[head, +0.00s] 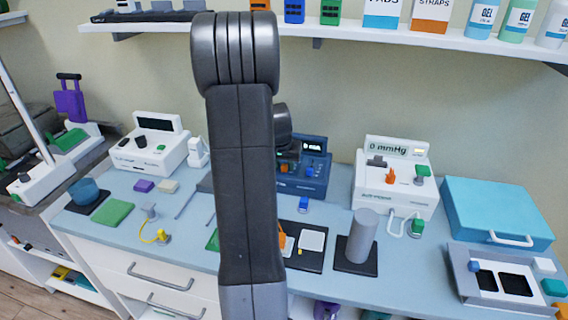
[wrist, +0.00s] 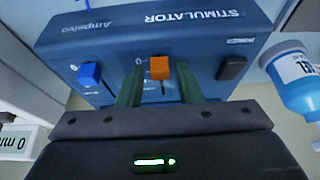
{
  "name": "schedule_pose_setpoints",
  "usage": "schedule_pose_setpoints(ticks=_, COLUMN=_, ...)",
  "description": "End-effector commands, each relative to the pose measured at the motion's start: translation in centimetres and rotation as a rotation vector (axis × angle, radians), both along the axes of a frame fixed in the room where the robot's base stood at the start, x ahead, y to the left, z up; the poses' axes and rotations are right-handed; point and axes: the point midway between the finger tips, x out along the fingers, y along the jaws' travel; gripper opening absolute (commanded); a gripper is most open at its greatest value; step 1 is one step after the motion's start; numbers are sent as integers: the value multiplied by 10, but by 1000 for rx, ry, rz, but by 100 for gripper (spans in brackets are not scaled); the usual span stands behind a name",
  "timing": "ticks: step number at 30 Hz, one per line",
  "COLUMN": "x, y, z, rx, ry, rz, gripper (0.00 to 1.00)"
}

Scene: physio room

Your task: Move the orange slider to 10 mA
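The dark blue stimulator (head: 316,185) stands at the back of the blue counter, partly hidden behind my arm in the head view. Its small display (head: 312,147) seems to read 0 mA. In the wrist view the stimulator's panel (wrist: 205,50) appears upside down. The orange slider (wrist: 160,68) sits in a vertical slot near the panel's middle, by a 0 mark. A blue slider (wrist: 89,73) is to its left. My gripper (wrist: 160,90) is open, its two green fingers either side of the orange slider, with gaps visible. Contact is not visible.
A black switch (wrist: 232,68) is right of the orange slider in the wrist view. In the head view, a white mmHg device (head: 395,190) stands right of the stimulator, and a grey cylinder (head: 362,235) stands in front. A shelf (head: 400,35) runs above.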

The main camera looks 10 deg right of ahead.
Motion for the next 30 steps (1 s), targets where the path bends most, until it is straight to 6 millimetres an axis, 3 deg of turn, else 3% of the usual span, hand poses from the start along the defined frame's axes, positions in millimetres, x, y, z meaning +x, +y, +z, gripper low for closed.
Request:
schedule_pose_setpoints(ticks=1, x=0, y=0, z=0, rx=0, ry=0, rz=0, gripper=22)
schedule_pose_setpoints(ticks=5, x=0, y=0, z=0, rx=0, ry=0, rz=0, gripper=0)
schedule_pose_setpoints(ticks=11, x=1, y=0, z=0, rx=0, ry=0, rz=0, gripper=0)
schedule_pose_setpoints(ticks=18, x=19, y=-7, z=0, rx=0, ry=-1, rz=-1, gripper=0)
schedule_pose_setpoints(ticks=25, x=19, y=-7, z=0, rx=0, ry=0, rz=0, gripper=0)
schedule_pose_setpoints(ticks=26, x=19, y=-7, z=0, rx=0, ry=0, rz=0, gripper=20)
schedule_pose_setpoints(ticks=29, x=19, y=-7, z=0, rx=0, ry=0, rz=0, gripper=40)
schedule_pose_setpoints(ticks=30, x=19, y=-7, z=0, rx=0, ry=0, rz=0, gripper=40)
